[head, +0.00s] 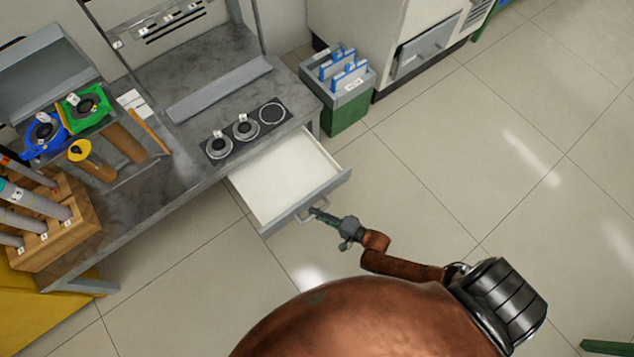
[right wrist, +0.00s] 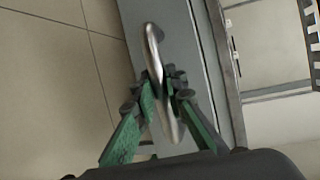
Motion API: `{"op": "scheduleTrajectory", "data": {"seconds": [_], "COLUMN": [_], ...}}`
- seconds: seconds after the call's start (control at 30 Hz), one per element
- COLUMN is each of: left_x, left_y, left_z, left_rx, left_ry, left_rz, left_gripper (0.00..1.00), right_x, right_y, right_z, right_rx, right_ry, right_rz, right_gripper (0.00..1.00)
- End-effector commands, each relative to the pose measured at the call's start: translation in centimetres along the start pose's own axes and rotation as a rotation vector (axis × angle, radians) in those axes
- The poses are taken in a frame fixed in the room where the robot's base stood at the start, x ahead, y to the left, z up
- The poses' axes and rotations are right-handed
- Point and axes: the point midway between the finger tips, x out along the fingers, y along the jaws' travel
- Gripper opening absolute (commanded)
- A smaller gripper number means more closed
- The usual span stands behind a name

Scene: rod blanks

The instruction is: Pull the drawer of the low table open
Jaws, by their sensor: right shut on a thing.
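The low table (head: 150,205) has a grey top and stands at the left in the head view. Its drawer (head: 285,175) is pulled well out; the white inside shows and looks empty. The drawer's grey front (head: 325,190) carries a metal bar handle (head: 303,217). The handle also shows in the right wrist view (right wrist: 153,48). My right gripper (head: 316,212) is at the handle, and in the right wrist view its green-and-black fingers (right wrist: 166,88) are closed around the bar. My left gripper is not in view.
On the table are a black plate with round pieces (head: 245,130), a wooden rack with rods (head: 58,225), and blue and green ring holders (head: 85,103). A green-grey bin (head: 345,112) with blue-edged folders stands right of the table. The tiled floor (head: 450,170) is clear before the drawer.

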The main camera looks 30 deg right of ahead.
Motion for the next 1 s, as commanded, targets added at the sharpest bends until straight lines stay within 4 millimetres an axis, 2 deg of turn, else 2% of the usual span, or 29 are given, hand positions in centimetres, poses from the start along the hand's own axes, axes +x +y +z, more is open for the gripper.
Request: {"op": "scheduleTrajectory", "data": {"seconds": [0.27,0.3,0.53,0.83,1.0], "left_x": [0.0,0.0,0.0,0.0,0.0], "left_y": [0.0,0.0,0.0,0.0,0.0], "left_z": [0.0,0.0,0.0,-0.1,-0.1], "left_rx": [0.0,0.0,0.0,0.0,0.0], "left_ry": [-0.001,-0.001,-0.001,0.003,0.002], "left_rz": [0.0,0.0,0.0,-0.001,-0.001], "left_gripper": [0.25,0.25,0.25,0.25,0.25], "right_x": [-0.1,-0.1,-0.1,-0.2,-2.1], "right_y": [0.1,0.1,0.1,0.0,0.1], "right_z": [-0.1,-0.1,-0.1,-0.1,-0.1], "right_rx": [-0.001,-0.001,-0.001,-0.001,-0.001], "right_ry": [0.001,0.001,0.001,0.0,0.001], "right_rz": [0.003,0.003,0.002,0.001,0.003], "right_gripper": [0.0,0.14,0.3,0.3,0.3]}}
